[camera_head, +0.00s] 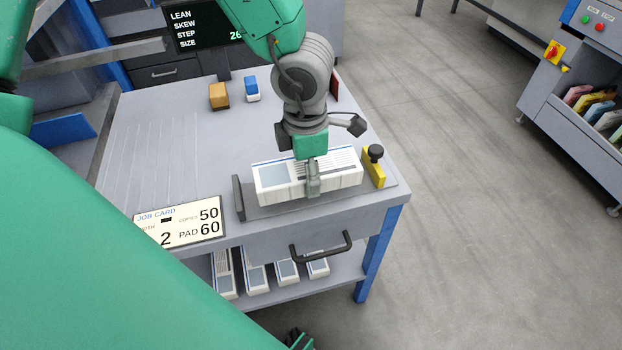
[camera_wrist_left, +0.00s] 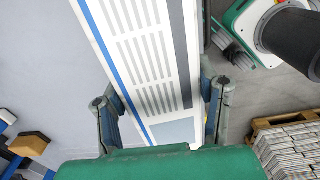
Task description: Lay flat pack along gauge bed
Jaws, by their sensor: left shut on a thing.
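My left gripper (camera_head: 313,190) comes down from above and is shut across the middle of a long white pack (camera_head: 272,187) with blue and grey printing. In the left wrist view the pack (camera_wrist_left: 150,60) runs lengthwise between the two fingers (camera_wrist_left: 160,110). The pack lies level along the grey gauge bed (camera_head: 290,207) at the table's front edge, between an upright grey end plate (camera_head: 239,198) and a yellow block with a dark knob (camera_head: 374,168). I cannot tell if its underside touches the bed.
A job card (camera_head: 180,222) lies left of the bed. An orange-brown block (camera_head: 219,96) and a blue-white block (camera_head: 252,88) stand at the back, near a dark screen (camera_head: 205,22). Several packs (camera_head: 287,271) sit on the lower shelf. The table's left part is clear.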

